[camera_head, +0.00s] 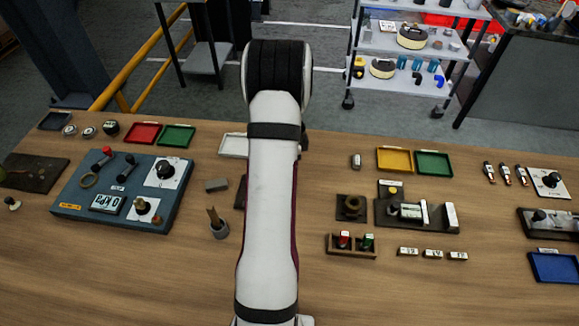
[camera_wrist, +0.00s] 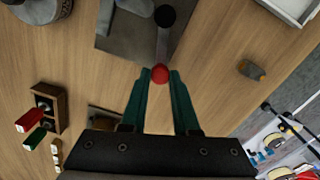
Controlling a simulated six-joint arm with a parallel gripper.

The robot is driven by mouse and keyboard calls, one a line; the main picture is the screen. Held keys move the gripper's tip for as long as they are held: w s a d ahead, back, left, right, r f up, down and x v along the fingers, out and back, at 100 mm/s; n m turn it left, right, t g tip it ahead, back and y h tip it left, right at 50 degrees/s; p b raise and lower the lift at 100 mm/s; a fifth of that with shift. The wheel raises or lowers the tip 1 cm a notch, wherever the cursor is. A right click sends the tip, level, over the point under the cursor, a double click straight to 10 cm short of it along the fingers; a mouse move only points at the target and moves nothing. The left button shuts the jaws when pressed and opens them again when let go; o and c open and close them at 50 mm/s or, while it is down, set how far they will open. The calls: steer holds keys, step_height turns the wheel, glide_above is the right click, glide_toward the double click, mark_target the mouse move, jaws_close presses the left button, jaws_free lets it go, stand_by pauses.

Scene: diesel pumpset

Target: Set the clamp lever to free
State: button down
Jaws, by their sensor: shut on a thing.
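The clamp lever shows in the wrist view as a dark grey bar (camera_wrist: 163,45) with a red ball knob (camera_wrist: 159,75) at its near end and a black round part at its far end. It stands over a grey base plate (camera_wrist: 115,38). My gripper (camera_wrist: 159,78) has its two green fingers around the red knob and is shut on it. In the head view my white arm hides the gripper and the lever; only a dark sliver of the base (camera_head: 241,190) shows beside the arm. No markings for the lever's positions are readable.
A wooden holder (camera_wrist: 47,100) with red and green pieces stands left in the wrist view. A small grey piece (camera_wrist: 252,70) and a white tray (camera_wrist: 290,8) lie to the right.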

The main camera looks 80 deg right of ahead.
stand_by(0.3)
steer(key=c, duration=0.7)
jaws_free()
steer(key=shift+o, duration=0.2)
step_height(320, 180, up, 16)
steer(key=shift+f, duration=0.1)
